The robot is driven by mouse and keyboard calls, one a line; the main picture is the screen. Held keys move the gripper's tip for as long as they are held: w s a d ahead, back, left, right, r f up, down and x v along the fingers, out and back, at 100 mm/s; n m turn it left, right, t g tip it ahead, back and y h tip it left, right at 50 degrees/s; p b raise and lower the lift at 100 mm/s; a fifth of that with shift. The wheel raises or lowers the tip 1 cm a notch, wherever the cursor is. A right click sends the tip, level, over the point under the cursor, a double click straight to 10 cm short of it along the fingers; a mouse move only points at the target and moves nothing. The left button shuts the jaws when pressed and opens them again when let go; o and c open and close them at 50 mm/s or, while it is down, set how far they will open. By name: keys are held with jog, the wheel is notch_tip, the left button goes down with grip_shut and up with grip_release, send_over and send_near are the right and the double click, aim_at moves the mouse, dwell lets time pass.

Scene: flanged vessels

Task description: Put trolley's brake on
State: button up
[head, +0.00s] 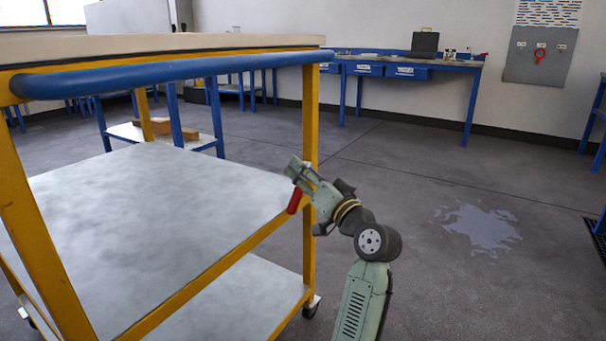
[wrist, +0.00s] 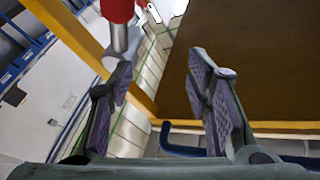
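The trolley has a yellow frame (head: 309,120), a blue push handle (head: 180,72) and grey shelves (head: 150,205). A red grip (head: 294,201), which looks like the brake lever, shows by the trolley's far right post, just below my gripper (head: 297,168). In the wrist view the red grip (wrist: 117,10) is at the top, on a grey metal shaft (wrist: 120,38) beside a yellow post (wrist: 65,22). My gripper (wrist: 160,75) is open and nothing is between its fingers. The red grip lies beyond the left fingertip; I cannot tell whether they touch.
A pale puddle (head: 482,227) lies on the floor to the right. A blue workbench (head: 410,64) with a black case (head: 424,44) stands against the back wall. A trolley caster (head: 311,308) shows below the right post. The floor right of the trolley is otherwise open.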

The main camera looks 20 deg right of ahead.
jog(key=b+v, duration=0.1)
jog(key=v, duration=0.8)
jog(key=shift+f, duration=0.3)
dwell(0.3)
jog(key=shift+d+f, duration=0.1)
jog(key=shift+c, duration=0.2)
